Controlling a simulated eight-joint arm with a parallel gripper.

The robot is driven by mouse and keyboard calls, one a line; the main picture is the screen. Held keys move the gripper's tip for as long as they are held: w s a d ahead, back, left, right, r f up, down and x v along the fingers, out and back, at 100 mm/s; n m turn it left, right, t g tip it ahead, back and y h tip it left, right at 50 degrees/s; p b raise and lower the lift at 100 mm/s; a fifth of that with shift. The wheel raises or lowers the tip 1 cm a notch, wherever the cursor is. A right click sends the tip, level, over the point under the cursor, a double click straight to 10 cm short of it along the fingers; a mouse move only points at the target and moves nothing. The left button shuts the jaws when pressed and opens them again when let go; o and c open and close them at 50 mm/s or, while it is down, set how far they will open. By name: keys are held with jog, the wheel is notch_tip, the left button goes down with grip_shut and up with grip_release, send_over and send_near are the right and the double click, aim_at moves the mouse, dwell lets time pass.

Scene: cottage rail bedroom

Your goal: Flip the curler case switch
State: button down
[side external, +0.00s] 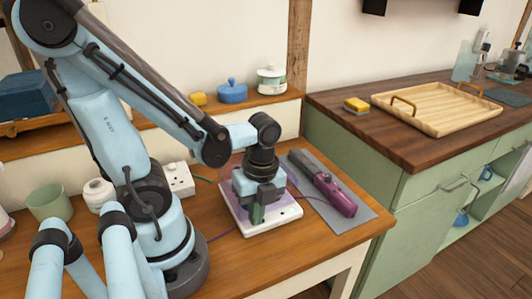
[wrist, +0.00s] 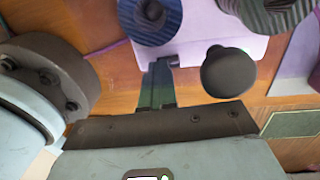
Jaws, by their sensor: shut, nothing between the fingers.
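The curler case (side external: 285,222), a pale lilac and white box, sits on the wooden table under my gripper (side external: 257,216). In the wrist view its lilac surface (wrist: 195,42) shows behind dark ribbed round parts and a smooth dark knob-like part. My gripper's green fingers (wrist: 162,70) are shut and empty, pointing down at the near side of the case. I cannot tell whether the tips touch it. My wrist and fingers cover much of the case in the side view. I cannot make out the switch or its position.
A purple styling tool (side external: 328,188) lies on a grey mat (side external: 350,220) just right of the case. A white socket block (side external: 178,178) stands behind, and a green cup (side external: 49,203) is at left.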

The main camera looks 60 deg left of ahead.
jog(key=shift+w+r, duration=0.1)
jog(key=shift+w, duration=0.7)
notch_tip(320, 180, up, 14)
jog(key=w, duration=0.2)
jog(key=shift+w, duration=0.3)
dwell(0.4)
jog(key=shift+s, duration=0.1)
jog(key=shift+s+d+g, duration=0.1)
jog(key=shift+s+g, duration=0.4)
jog(key=shift+s, duration=0.1)
jog(key=shift+s+f, duration=0.45)
jog(key=shift+f, duration=1.85)
jog(key=shift+s+f, duration=0.4)
jog(key=shift+f, duration=1.95)
jog(key=shift+s+f, duration=0.45)
jog(key=shift+f, duration=1.85)
jog(key=shift+s, duration=0.1)
